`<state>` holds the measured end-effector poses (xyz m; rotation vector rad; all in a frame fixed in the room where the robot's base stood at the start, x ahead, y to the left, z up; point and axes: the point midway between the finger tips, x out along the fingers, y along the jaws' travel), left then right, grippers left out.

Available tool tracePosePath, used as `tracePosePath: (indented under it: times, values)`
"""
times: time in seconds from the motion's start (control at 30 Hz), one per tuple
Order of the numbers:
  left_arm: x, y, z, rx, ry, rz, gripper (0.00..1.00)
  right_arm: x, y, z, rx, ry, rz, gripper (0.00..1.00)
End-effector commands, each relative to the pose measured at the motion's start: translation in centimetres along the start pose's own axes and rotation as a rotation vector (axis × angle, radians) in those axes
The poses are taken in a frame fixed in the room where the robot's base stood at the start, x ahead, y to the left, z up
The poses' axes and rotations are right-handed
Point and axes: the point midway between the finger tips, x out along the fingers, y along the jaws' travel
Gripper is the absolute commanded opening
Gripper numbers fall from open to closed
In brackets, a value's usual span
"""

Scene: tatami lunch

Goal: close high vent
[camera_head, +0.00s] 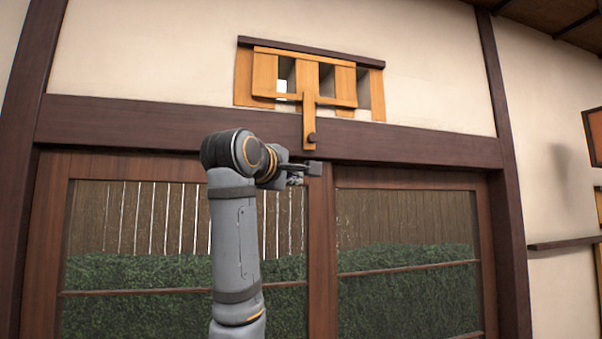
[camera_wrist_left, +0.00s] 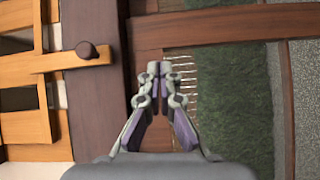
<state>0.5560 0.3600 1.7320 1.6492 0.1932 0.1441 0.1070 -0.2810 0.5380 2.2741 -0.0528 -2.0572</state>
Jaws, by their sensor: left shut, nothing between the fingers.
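The high vent (camera_head: 309,81) is a light wooden slatted panel set in the wall above the dark beam. Dark gaps show between its slats, so it stands at least partly open. A wooden handle strip (camera_head: 308,121) hangs down from it and ends in a dark round knob (camera_head: 312,137). My left gripper (camera_head: 316,169) is shut and empty, just below the knob and apart from it. In the left wrist view the gripper (camera_wrist_left: 160,68) points forward, and the knob (camera_wrist_left: 85,50) is to its left. My right gripper is not in view.
A dark beam (camera_head: 420,147) runs across below the vent. Under it are framed glass doors (camera_head: 408,215) with a hedge and a slatted fence behind. A small shelf (camera_head: 565,243) is on the right wall. The space around the knob looks clear.

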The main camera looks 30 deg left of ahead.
Motion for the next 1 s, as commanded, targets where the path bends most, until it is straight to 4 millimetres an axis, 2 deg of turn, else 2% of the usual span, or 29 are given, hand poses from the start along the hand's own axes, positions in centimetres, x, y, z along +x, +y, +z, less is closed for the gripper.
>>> tracePosePath:
  times: [0.03,0.1,0.2,0.33,0.47,0.57,0.93,1.0]
  values:
    - [-2.9,3.2,-1.2,-0.059,0.007,0.048,0.00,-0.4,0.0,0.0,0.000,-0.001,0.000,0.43]
    - [-5.9,5.7,-2.3,-0.129,0.009,0.090,0.00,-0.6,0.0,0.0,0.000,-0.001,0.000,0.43]
    - [-8.3,7.5,-3.2,-0.184,0.008,0.123,0.00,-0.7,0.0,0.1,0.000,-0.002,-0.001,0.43]
    - [-8.9,7.9,-3.4,-0.201,0.008,0.131,0.00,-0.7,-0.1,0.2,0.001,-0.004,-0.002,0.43]
    - [-8.2,8.2,-3.4,-0.199,0.008,0.129,0.00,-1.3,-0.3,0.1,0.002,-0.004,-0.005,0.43]
    - [-6.7,8.6,-3.5,-0.198,0.010,0.127,0.00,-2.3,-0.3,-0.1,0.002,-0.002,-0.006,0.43]
    - [1.3,9.8,-3.7,-0.197,0.009,0.127,0.00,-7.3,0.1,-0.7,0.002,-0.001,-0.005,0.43]
    - [2.1,10.2,-2.7,-0.196,0.005,0.129,0.00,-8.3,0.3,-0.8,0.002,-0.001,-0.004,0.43]
